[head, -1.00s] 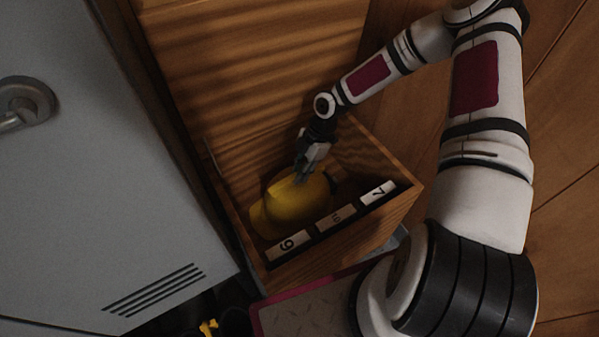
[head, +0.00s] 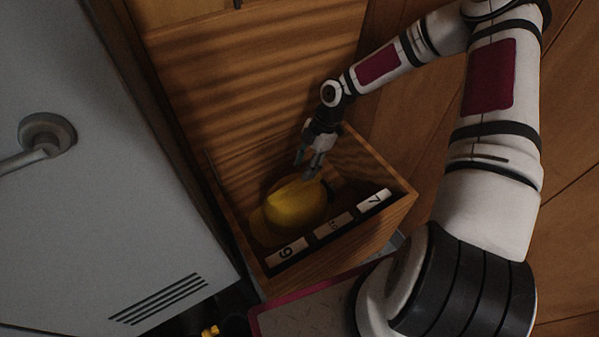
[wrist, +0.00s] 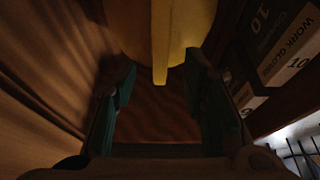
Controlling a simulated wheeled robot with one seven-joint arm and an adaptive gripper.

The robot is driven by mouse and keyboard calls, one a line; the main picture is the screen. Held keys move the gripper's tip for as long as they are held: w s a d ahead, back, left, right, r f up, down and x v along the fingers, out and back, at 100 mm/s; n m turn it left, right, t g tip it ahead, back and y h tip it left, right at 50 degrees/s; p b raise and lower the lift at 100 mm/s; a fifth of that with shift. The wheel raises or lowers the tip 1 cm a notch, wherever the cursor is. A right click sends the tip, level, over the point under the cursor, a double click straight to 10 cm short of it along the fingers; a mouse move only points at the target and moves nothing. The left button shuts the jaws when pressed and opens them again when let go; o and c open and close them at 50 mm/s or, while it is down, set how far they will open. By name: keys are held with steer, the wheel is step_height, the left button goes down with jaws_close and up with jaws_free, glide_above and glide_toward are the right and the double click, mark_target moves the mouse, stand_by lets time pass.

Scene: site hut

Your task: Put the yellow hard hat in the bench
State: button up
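The yellow hard hat (head: 297,203) lies inside the wooden bench (head: 344,243), an open box with numbered labels along its front edge. My gripper (head: 309,170) is over the bench, just above the hat's upper edge in the head view. Whether a finger still touches the hat I cannot tell. The hat's underside is hidden.
A grey cabinet or door with a handle (head: 48,135) stands close on the left. The bench's raised wooden back (head: 255,80) is behind the gripper. A pink-edged tray (head: 305,312) is below the bench. Labels (wrist: 285,50) line the right side in the wrist view.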

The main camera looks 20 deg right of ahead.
steer(key=s+d+r+m+g+h+p, duration=0.15)
steer(key=s+r+m, duration=0.3)
steer(key=r, duration=0.55)
steer(key=s+d+r+m+h, duration=0.25)
steer(key=s+r, duration=0.25)
steer(key=r, duration=0.6)
steer(key=s+d+r+m+h, duration=0.1)
steer(key=s+r+m+h, duration=0.3)
steer(key=r, duration=0.6)
steer(key=s+a+r+m+y, duration=0.1)
steer(key=s+a+r+m, duration=0.1)
steer(key=s, duration=0.5)
steer(key=s+a+r+m+t+y, duration=0.1)
steer(key=s+a+r+m, duration=0.1)
steer(key=s+r+m, duration=0.2)
steer(key=s+a+r+m+t+y, duration=0.1)
steer(key=s+a+r+m, duration=0.2)
steer(key=s, duration=0.7)
steer(key=shift+m+y, duration=0.3)
steer(key=shift+w+t, duration=0.1)
steer(key=shift+t, duration=0.15)
step_height(320, 180, up, 30)
steer(key=t+p, duration=0.4)
steer(key=p, duration=2.5)
steer(key=shift+d+r, duration=0.2)
steer(key=shift+d, duration=0.1)
